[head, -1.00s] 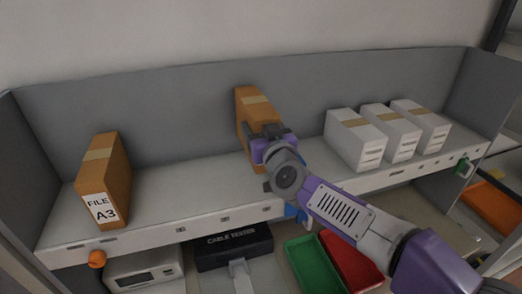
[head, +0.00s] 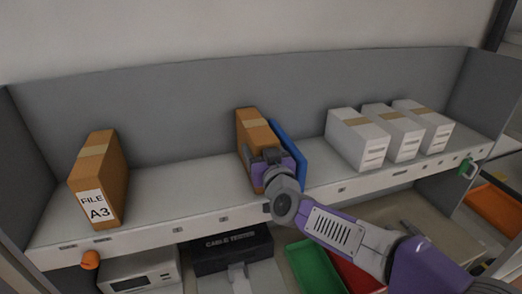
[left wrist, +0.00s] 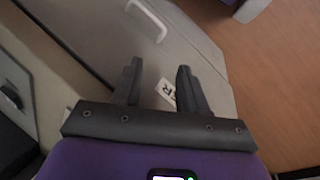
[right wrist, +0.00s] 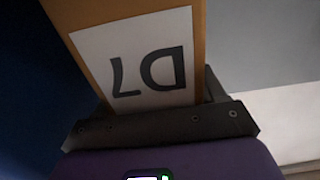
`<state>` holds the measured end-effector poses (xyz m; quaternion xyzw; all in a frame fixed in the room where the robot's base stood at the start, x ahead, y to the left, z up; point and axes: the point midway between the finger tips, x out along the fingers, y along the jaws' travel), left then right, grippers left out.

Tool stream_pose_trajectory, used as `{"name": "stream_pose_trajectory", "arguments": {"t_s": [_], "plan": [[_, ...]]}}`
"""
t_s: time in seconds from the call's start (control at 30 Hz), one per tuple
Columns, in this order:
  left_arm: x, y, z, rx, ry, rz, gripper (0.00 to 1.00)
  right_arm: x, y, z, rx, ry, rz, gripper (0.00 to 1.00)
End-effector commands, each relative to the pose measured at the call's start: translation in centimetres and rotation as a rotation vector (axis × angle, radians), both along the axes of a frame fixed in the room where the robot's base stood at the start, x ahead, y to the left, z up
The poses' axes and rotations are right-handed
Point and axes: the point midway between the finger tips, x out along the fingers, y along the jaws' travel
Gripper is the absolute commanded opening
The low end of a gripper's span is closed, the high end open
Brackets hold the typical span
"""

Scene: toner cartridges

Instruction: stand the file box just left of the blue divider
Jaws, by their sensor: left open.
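The brown file box (head: 252,127), with a tan band on top, is upright on or just above the shelf (head: 200,193), directly left of the blue divider (head: 289,150). I cannot tell whether its bottom touches the shelf. In the right wrist view its D7 label (right wrist: 140,62) shows between my fingers. My right gripper (head: 262,168) is shut on the front of the file box; one finger is hidden behind it in the right wrist view. My left gripper (left wrist: 159,72) is open and empty, low beside a grey cabinet, outside the head view.
Another brown box (head: 99,175), labelled FILE A3, stands at the shelf's left end. Several white boxes (head: 355,140) stand right of the divider. Free shelf lies between the two brown boxes. A black cable tester (head: 230,249) and a green tray (head: 312,267) are below.

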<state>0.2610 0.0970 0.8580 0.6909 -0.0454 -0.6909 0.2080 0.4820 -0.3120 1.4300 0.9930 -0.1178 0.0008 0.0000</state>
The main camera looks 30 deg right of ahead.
Motion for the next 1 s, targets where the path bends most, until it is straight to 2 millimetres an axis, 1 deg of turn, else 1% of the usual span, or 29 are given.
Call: {"name": "stream_pose_trajectory", "arguments": {"t_s": [0.03,0.13,0.17,0.4,0.53,0.67,1.0], "plan": [[0.0,0.0,0.0,0.0,0.0,0.0,0.43,0.0,0.0,0.0,0.0,0.001,0.0,0.76],[0.0,0.0,0.0,0.0,0.0,0.0,0.43,0.0,0.0,0.0,0.0,0.001,0.0,0.91],[0.0,0.0,0.0,0.0,0.0,0.0,0.43,0.0,0.0,0.0,0.0,0.001,0.0,0.94],[0.0,0.0,0.0,0.0,0.0,0.0,0.43,0.0,0.0,0.0,0.0,0.001,0.0,0.94],[0.0,0.0,0.5,0.0,0.0,0.0,0.43,0.0,0.0,0.5,-0.001,0.001,0.0,0.94],[0.0,0.0,0.4,0.0,0.0,0.0,0.43,-1.8,0.4,0.5,-0.001,-0.002,0.0,0.94],[0.0,0.0,1.1,0.0,0.0,0.0,0.43,-8.2,1.9,0.5,-0.002,-0.003,-0.002,0.94]]}}
